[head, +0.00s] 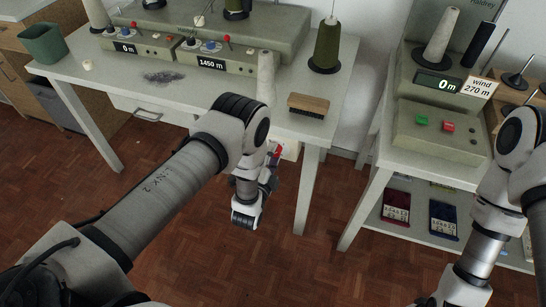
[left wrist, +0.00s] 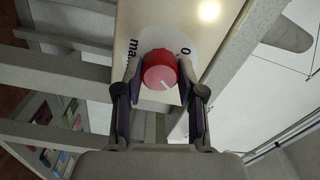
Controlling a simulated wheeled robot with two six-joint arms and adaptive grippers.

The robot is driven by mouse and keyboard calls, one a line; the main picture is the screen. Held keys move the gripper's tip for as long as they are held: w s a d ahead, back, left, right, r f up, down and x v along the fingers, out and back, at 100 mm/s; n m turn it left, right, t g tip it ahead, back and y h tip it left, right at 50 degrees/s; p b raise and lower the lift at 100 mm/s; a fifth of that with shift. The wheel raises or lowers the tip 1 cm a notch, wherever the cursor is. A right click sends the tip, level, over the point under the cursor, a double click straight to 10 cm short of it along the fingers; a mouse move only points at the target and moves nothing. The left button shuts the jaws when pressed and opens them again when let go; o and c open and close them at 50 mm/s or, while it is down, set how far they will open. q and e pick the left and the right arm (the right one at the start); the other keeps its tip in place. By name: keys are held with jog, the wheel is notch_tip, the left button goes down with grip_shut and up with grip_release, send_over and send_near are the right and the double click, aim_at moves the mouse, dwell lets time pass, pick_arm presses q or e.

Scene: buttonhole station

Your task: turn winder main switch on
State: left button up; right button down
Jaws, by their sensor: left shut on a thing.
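The red rotary switch knob (left wrist: 159,71) sits on a pale panel (left wrist: 158,20) in the left wrist view. Its round white dial carries a "0" at the upper right and letters starting "ma" at the upper left, the rest cut off or hidden. The knob's white mark points to the lower right. My left gripper (left wrist: 160,76) is shut on the knob, one finger on each side. In the head view my left gripper (head: 268,175) is below the left table's front edge, mostly hidden by its own wrist. My right arm shows at the right, but its gripper is out of view.
The winder (head: 440,131) on the right table has a "0 m" display, green and red buttons and a "wind 270 m" card (head: 480,87). The left table (head: 120,78) holds machines, an olive yarn cone (head: 327,45) and a brush (head: 308,105). Wooden floor (head: 330,265) is clear between.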

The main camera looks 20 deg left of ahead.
pick_arm(q)
jog(key=shift+m, duration=0.6)
jog(key=o, duration=1.1)
jog(key=shift+d, duration=0.1)
jog(key=shift+o, duration=0.2)
jog(key=s, duration=0.7)
jog(key=shift+s, duration=0.2)
jog(key=shift+f, duration=0.1)
